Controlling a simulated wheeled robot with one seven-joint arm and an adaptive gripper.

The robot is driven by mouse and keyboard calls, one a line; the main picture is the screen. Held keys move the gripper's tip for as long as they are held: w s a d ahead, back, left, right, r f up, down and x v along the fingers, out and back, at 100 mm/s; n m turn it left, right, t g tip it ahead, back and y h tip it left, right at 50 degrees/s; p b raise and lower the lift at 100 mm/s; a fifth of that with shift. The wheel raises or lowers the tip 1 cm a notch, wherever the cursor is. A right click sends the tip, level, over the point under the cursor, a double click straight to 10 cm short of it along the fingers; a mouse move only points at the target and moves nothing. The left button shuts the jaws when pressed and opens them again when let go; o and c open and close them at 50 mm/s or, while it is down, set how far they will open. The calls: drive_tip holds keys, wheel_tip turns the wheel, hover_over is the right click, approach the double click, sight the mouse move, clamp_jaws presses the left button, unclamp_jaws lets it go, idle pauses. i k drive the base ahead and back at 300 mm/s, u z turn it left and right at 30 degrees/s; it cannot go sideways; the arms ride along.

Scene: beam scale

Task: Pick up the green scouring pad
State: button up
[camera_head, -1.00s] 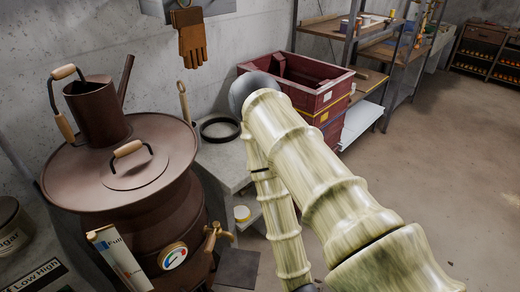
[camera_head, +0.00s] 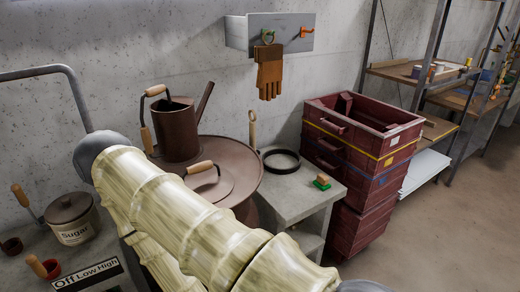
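A small green pad (camera_head: 321,185) lies on the right part of the grey side table top, near its edge.
The grey table (camera_head: 296,206) also holds a black ring (camera_head: 282,168). A brown boiler lid (camera_head: 246,158) with a jug (camera_head: 177,132) stands left of it. Stacked dark red crates (camera_head: 352,150) stand close on the right. Open floor (camera_head: 440,240) lies at the lower right.

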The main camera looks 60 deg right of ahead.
sight(322, 182)
drive_tip(key=u, duration=1.65)
drive_tip(key=k, duration=1.95)
drive_tip(key=z, duration=1.75)
